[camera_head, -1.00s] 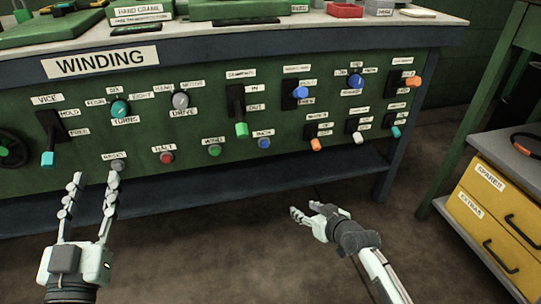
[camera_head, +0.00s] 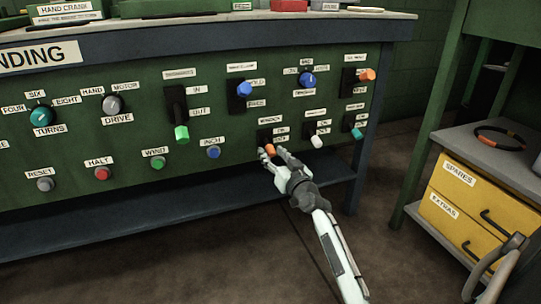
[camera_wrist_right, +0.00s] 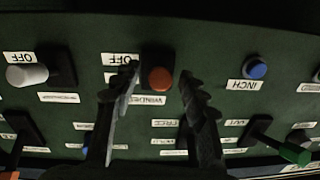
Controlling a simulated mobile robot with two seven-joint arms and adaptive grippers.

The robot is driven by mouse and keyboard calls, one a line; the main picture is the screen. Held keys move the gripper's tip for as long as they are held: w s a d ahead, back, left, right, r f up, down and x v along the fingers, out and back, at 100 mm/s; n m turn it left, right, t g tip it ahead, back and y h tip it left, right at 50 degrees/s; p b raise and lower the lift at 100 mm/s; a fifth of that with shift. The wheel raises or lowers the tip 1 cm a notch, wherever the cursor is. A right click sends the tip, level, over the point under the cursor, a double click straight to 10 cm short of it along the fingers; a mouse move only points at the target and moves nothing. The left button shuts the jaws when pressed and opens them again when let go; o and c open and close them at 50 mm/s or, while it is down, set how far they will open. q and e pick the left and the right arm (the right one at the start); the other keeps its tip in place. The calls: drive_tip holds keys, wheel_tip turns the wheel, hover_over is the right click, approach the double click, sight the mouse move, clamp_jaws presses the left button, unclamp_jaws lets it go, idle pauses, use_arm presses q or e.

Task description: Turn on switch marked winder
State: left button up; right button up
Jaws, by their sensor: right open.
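The orange-tipped switch (camera_head: 270,148) sits low on the green panel. In the right wrist view, which is upside down, the orange tip (camera_wrist_right: 160,78) stands beside an OFF label, with a label that seems to read WINDER (camera_wrist_right: 150,100) next to it. My right gripper (camera_head: 273,154) is open at this switch. In the wrist view its two fingers (camera_wrist_right: 159,88) are on either side of the orange tip, with gaps visible; I cannot tell whether they touch it. The fingers partly hide the switch's labels. My left gripper is out of view.
A white-tipped switch (camera_head: 317,141) and a teal-tipped switch (camera_head: 357,133) sit to the right. A blue INCH button (camera_head: 213,152) and a green-tipped lever (camera_head: 181,133) are to the left. A grey-topped cabinet with yellow drawers (camera_head: 455,200) stands at the right.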

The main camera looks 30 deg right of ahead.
drive_tip(key=shift+w+d, duration=0.15)
drive_tip(key=shift+w, duration=0.7)
